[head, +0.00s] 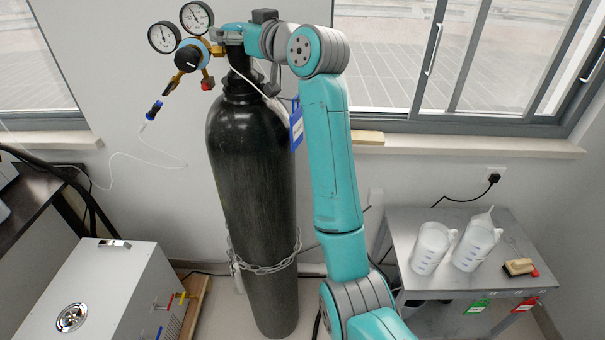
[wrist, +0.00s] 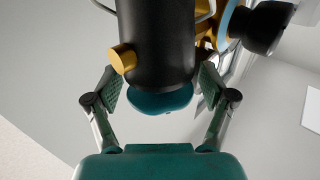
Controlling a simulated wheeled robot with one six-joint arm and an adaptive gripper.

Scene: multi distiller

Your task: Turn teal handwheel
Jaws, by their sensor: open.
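The teal handwheel (wrist: 160,102) shows in the wrist view as a rounded teal cap at the end of a dark valve body (wrist: 157,50). My gripper (wrist: 160,78) is open, with one finger on each side of the handwheel and a gap showing on both sides. In the head view my gripper (head: 232,36) is at the top of the black gas cylinder (head: 252,165), where it largely hides the handwheel. I cannot make out the wheel clearly there.
A regulator (head: 188,58) with two gauges (head: 180,27) sits close to the left of my gripper. A chain (head: 265,268) runs around the cylinder. A metal table (head: 400,228) with two white jugs stands at right, a white box (head: 110,285) at lower left.

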